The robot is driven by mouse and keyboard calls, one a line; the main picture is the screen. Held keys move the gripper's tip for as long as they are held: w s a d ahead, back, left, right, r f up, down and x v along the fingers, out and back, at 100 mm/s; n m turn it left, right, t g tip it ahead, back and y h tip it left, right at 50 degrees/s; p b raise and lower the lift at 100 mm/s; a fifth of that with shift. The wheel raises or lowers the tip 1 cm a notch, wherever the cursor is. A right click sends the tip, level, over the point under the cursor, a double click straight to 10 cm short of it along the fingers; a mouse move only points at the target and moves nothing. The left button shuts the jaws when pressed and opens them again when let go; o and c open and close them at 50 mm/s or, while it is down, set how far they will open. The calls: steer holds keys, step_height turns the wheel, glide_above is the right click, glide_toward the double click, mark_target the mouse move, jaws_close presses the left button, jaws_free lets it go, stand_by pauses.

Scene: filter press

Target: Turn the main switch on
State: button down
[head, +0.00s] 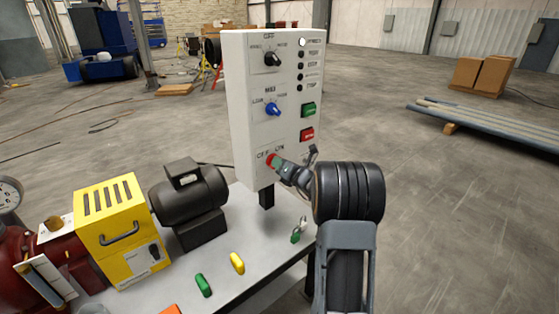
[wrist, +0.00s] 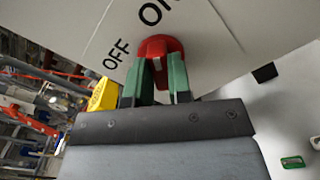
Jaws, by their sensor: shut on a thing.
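The main switch is a red rotary knob (head: 271,160) low on the white control panel (head: 245,130), with the words OFF and ON printed by it. In the wrist view the red knob (wrist: 158,48) sits on the panel face, with OFF to its left and ON above it. My gripper (head: 277,163) reaches the knob from the right in the head view. In the wrist view its two green-padded fingers (wrist: 161,75) are shut on the knob, one at each side. The fingers hide part of the knob, and I cannot tell exactly which way it points.
The panel also carries a black knob (head: 272,59), a blue knob (head: 273,109), a green button (head: 308,109) and a red button (head: 306,134). A grey motor (head: 188,192) and a yellow box (head: 118,228) stand left on the table. Open floor lies to the right.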

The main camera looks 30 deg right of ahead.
steer(key=shift+m+p, duration=0.35)
steer(key=shift+m, duration=0.55)
steer(key=c, duration=1)
jaws_free()
steer(key=shift+c, duration=0.2)
steer(key=s+d, duration=0.2)
steer(key=s, duration=1.1)
steer(key=shift+s+d+b, duration=0.25)
steer(key=shift+s+b, duration=0.05)
